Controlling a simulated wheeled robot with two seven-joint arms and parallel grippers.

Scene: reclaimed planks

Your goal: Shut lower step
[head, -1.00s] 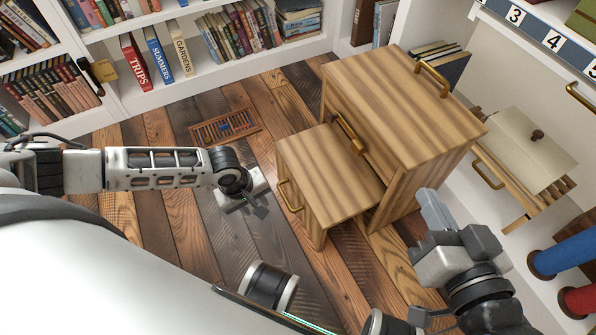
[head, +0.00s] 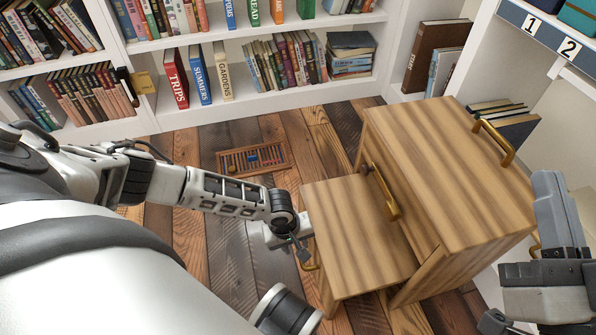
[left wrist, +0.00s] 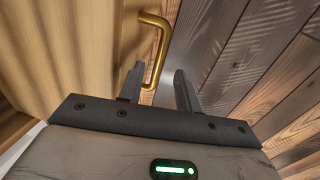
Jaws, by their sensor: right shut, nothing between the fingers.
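The wooden step unit has a tall upper step (head: 450,160) and a lower step (head: 355,225) that sticks out from its front toward the left. A brass handle is on the lower step's front face, mostly hidden in the head view. In the left wrist view this brass handle (left wrist: 157,45) reaches down between the fingertips. My left gripper (left wrist: 157,80) is open at the handle, fingers apart; I cannot tell whether they touch it. My right gripper (head: 548,190) is shut and empty, right of the unit.
Another brass handle (head: 383,190) is on the upper step's front, and one (head: 493,142) is on its top. A floor grate (head: 253,158) lies in the planks behind my left arm. White bookshelves (head: 290,20) line the back.

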